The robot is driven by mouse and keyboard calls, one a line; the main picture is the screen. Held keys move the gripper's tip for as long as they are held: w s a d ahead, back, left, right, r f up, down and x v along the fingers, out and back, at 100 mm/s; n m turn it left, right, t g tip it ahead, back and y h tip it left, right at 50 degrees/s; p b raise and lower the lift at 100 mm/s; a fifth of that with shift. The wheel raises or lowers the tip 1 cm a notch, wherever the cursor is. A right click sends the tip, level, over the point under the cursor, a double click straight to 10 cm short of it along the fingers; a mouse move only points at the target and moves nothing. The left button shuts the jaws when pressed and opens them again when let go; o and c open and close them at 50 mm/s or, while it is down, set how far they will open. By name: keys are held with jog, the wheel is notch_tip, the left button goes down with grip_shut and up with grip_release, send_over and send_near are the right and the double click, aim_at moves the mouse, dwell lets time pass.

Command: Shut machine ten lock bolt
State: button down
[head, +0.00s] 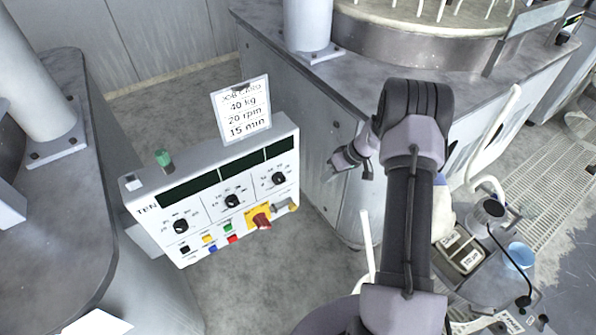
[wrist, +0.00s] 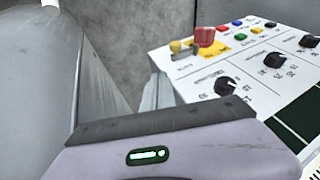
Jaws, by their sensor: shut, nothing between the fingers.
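The control panel of machine ten (head: 150,225) is a white box marked "TEN", with dark displays, black knobs and coloured buttons. A red switch handle (head: 261,220) sits on a yellow plate at its lower right. Beside it is a small pale metal lock bolt (head: 284,206); in the wrist view the bolt (wrist: 184,52) has a yellowish end, left of the red handle (wrist: 204,37). I cannot tell how far the bolt is slid. My gripper (head: 335,168) is shut and empty, to the right of the panel and apart from it. Its fingertips are not clear in the wrist view.
A job card (head: 241,110) stands on the panel's top, with a green lamp (head: 163,158) nearby. Grey machine benches stand left (head: 75,200) and behind right (head: 290,85). A cart with a blue bowl (head: 520,254) is at the right. Floor between is clear.

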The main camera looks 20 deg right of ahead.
jog(key=b, duration=0.4)
send_near(291, 206)
jog(key=w+d+f, duration=0.3)
jog(key=f, duration=0.2)
jog(key=a, duration=0.1)
jog(key=s+a+f, duration=0.1)
jog(key=shift+a+f+b, duration=0.2)
jog(key=shift+a+b, duration=0.1)
jog(key=shift+a, duration=0.1)
jog(key=shift+a, duration=0.1)
jog(key=a+b, duration=0.1)
jog(key=a, duration=0.2)
jog(key=shift+s+a+f+b, duration=0.1)
jog(key=shift+s+a+b, duration=0.25)
jog(key=shift+a+b, duration=0.05)
jog(key=shift+s+a, duration=0.15)
jog(key=shift+a, duration=0.25)
